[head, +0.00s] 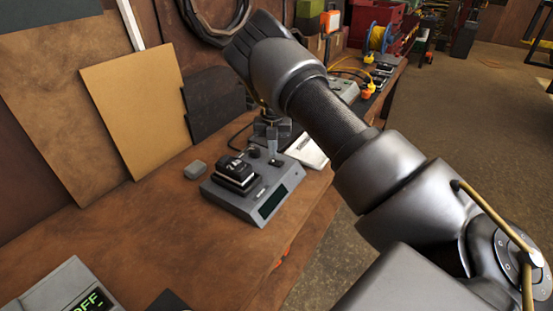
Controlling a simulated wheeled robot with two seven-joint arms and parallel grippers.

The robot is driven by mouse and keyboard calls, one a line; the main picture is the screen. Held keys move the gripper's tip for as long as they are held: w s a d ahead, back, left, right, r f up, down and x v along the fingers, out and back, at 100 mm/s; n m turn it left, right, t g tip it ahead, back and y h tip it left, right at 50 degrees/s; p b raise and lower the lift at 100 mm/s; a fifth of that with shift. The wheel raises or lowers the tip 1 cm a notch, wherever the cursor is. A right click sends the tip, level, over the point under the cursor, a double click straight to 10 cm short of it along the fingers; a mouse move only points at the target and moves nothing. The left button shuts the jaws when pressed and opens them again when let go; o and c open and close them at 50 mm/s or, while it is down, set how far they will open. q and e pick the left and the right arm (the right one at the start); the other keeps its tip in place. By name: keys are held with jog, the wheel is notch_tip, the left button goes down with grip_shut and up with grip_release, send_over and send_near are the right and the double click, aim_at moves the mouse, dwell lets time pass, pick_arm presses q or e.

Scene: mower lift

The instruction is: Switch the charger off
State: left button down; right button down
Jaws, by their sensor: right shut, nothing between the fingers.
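The likely charger (244,203) is a grey box on the brown workbench, with a black battery-like block (236,172) seated on its left part. Its front display (272,202) is dark, and small controls sit along its back right. My right gripper (272,156) is shut and empty, pointing down at the back right of this box. Whether its fingertips touch a control is too small to tell. My right arm hides part of the bench behind. My left gripper is out of view.
A grey device (62,291) with a green display ending in "FF" is cut off at lower left. A small grey block (196,168) and white paper (308,150) lie beside the box. Boards lean on the wall behind. The bench front is mostly clear.

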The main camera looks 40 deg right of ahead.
aim_at(273, 161)
notch_tip(273, 161, up, 5)
jog(key=p, duration=0.3)
jog(key=shift+f, duration=0.1)
dwell(0.5)
